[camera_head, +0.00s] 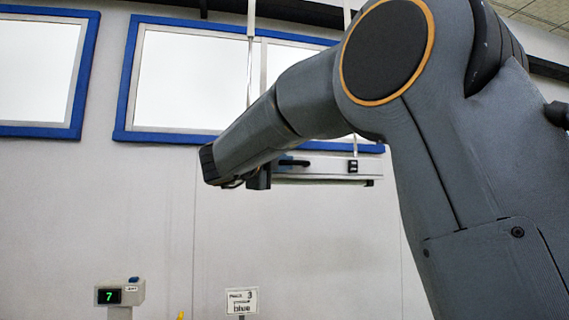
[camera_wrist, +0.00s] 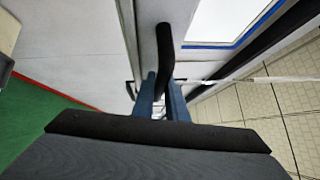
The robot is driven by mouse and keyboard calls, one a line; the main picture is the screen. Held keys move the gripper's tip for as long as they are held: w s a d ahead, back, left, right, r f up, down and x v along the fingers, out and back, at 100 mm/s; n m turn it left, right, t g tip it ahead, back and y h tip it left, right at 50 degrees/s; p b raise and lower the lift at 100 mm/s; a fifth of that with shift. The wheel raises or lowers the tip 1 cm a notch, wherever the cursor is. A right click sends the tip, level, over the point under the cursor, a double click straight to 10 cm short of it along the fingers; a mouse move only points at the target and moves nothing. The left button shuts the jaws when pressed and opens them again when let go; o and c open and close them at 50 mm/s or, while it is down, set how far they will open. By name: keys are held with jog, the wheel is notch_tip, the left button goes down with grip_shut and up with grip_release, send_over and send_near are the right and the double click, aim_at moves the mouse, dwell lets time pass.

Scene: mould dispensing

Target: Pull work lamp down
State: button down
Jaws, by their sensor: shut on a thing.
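The work lamp (camera_head: 335,170) is a long pale box that hangs level from two thin suspension lines, in front of the wall below the window. A black handle (camera_head: 292,162) shows on its near side, by its left end. My gripper (camera_head: 261,178) is at that left end, partly hidden by my own wrist. In the wrist view my gripper (camera_wrist: 162,100) has its two blue-grey fingers on either side of the black handle (camera_wrist: 165,52) and is shut on it. The lamp's pale housing (camera_wrist: 146,35) runs away behind the handle. The finger contact is small and dark.
Blue-framed windows (camera_head: 185,80) line the wall behind. Green floor (camera_wrist: 45,120) shows in the wrist view. The space below the lamp looks clear.

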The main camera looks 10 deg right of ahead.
notch_tip(320, 180, down, 30)
jog(key=b, duration=2)
jog(key=shift+r, duration=0.2)
jog(key=shift+f, duration=0.15)
jog(key=c, duration=1.8)
grip_release()
jog(key=shift+o, duration=0.2)
jog(key=shift+r, duration=0.2)
jog(key=v, duration=0.8)
